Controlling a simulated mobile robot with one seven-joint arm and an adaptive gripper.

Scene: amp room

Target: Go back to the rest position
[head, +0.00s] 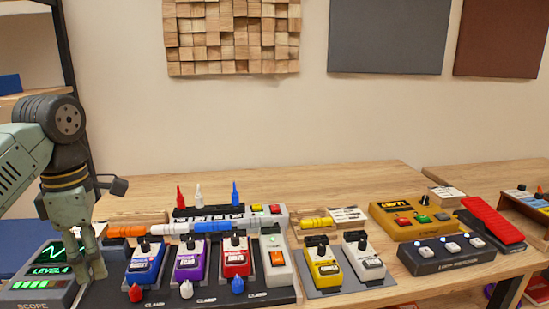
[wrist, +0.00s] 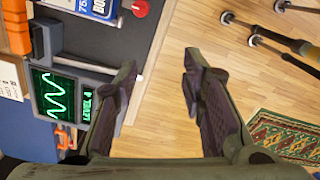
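My gripper (wrist: 160,80) is open and empty in the wrist view, its two dark fingers spread apart with the wooden floor showing between them. In the head view my gripper (head: 92,268) points down at the left, in front of the scope (head: 35,280) and the left end of the dark pedal board (head: 200,301). Whether it touches either cannot be told. The scope's screen shows a green wave and "LEVEL 4"; it also shows in the wrist view (wrist: 62,97), left of the fingers.
Blue (head: 145,264), purple (head: 190,260) and red (head: 236,257) pedals stand on the board. Yellow (head: 322,265) and grey (head: 364,258) pedals stand to the right, with a large yellow unit (head: 410,221) beyond. A rug (wrist: 285,138) lies on the floor.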

